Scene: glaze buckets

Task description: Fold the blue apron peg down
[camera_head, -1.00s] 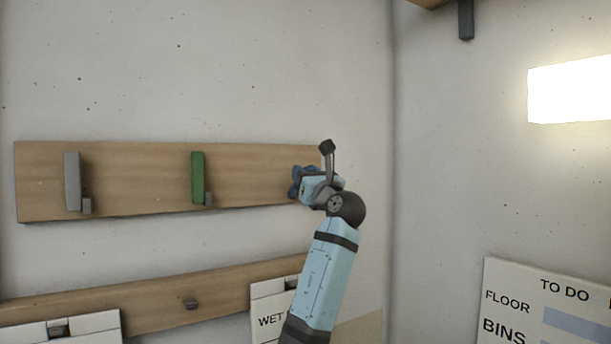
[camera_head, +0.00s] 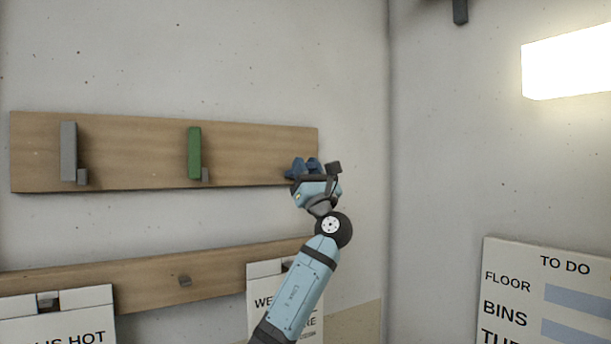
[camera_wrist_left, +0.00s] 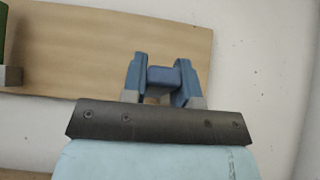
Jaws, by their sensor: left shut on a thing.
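The blue apron peg (camera_wrist_left: 163,76) shows in the left wrist view as a short blue block between my two blue fingertips. It is at the right end of the upper wooden board, in front of its lower part. My left gripper (camera_wrist_left: 160,78) is shut on it; in the head view the gripper (camera_head: 304,169) points up at the board's lower right corner. There the fingers hide most of the peg, so its exact tilt is hard to tell. My right gripper is in neither view.
The upper board (camera_head: 100,137) also carries a grey peg (camera_head: 69,150) and a green peg (camera_head: 194,153), both upright. A lower board (camera_head: 145,282) holds hanging signs (camera_head: 65,310). A TO DO board (camera_head: 520,290) is on the right wall. The wall above the upper board is clear.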

